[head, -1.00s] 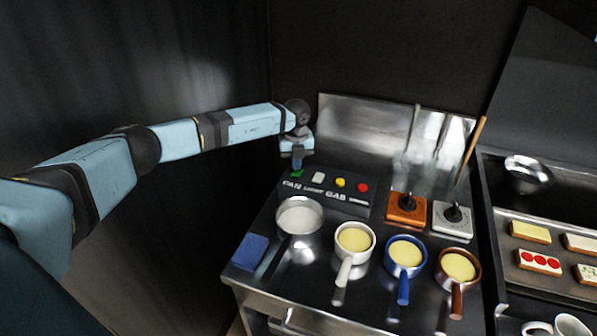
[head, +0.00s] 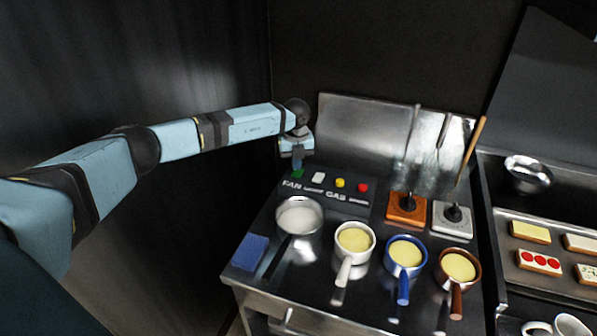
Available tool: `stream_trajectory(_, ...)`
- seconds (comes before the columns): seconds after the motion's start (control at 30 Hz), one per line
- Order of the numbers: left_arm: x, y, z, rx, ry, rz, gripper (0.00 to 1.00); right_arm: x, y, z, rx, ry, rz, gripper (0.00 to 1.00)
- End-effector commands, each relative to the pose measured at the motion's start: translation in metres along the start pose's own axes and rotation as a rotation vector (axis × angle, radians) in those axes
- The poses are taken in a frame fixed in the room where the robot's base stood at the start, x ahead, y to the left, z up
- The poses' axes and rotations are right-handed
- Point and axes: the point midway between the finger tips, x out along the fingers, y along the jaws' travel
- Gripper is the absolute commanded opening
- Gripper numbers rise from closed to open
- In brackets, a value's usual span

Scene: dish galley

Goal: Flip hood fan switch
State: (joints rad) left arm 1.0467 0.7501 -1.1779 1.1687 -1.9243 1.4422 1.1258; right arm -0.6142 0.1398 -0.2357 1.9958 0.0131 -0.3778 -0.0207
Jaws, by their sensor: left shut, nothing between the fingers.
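A dark control panel (head: 324,193) at the back left of the steel counter carries a row of controls. The green switch (head: 297,174) stands at its left end, above the word FAN. A white switch (head: 318,178), a yellow button (head: 340,183) and a red button (head: 363,187) follow to the right. My left gripper (head: 297,167) is shut and empty, pointing down at the green switch. Its tip is at or just above the switch and partly hides it; I cannot tell whether they touch. My right gripper is not in the head view.
A blue sponge (head: 250,252) lies at the left edge. A dark wall is close behind.

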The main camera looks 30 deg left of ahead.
Motion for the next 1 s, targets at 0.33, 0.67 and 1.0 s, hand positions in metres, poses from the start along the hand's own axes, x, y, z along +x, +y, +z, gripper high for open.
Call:
stream_trajectory(0.33,0.002,0.000,0.000,0.000,0.000,0.000,0.00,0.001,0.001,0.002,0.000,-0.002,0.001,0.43)
stream_trajectory(0.67,0.007,0.000,0.000,0.000,0.000,0.000,0.00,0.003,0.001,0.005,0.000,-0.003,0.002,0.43)
stream_trajectory(1.0,0.012,0.000,0.000,0.000,0.000,0.000,0.00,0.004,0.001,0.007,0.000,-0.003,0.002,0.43)
